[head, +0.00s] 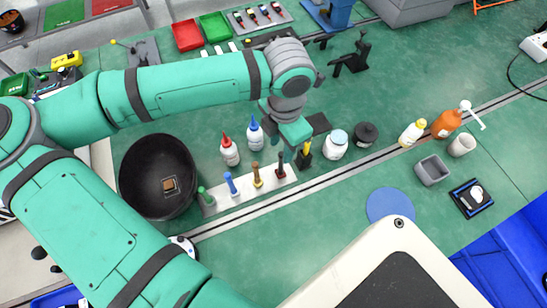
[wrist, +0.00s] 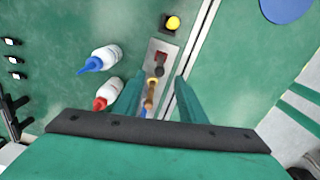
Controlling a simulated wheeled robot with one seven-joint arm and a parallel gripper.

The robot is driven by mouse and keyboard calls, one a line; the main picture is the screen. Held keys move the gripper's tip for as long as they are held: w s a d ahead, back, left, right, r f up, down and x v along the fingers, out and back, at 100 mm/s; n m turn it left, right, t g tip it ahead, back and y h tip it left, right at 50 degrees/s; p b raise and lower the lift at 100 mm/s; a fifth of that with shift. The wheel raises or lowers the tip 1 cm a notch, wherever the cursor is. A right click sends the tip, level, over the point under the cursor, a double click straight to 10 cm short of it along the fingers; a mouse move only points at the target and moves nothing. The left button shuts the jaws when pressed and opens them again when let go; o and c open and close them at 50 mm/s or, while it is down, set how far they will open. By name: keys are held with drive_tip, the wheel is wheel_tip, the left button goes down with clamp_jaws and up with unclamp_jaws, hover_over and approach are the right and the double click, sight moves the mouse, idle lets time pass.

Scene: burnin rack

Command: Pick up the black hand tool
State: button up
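The black hand tool (head: 280,162) stands upright at the right end of a pale rack strip (head: 242,188) in the head view. In the wrist view its dark rounded top (wrist: 159,71) shows, with a dark red part close above it. A yellow-brown tool (head: 257,175), a blue tool (head: 231,184) and a green tool (head: 205,196) stand in the same strip. My gripper (wrist: 163,88) is open and empty, above the rack. Its two green fingers show on either side of the row of tools, apart from the black tool as far as I can see.
A red-capped bottle (head: 229,150) and a blue-capped bottle (head: 254,132) stand behind the strip. A yellow-and-black item (head: 303,154) and a white jar (head: 335,145) stand to its right. A large black bowl (head: 150,190) is at left. The green mat in front is mostly clear.

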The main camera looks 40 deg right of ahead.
sight(281, 162)
wheel_tip(281, 162, down, 6)
drive_tip(key=shift+s+d+r, duration=0.1)
drive_tip(key=shift+d+r, duration=0.05)
drive_tip(key=shift+r, duration=0.1)
drive_tip(key=shift+w+f, duration=0.15)
drive_tip(key=shift+f, duration=1)
drive_tip(key=shift+w+f, duration=0.1)
drive_tip(key=shift+f, duration=1.05)
drive_tip(key=shift+c, duration=0.6)
clamp_jaws()
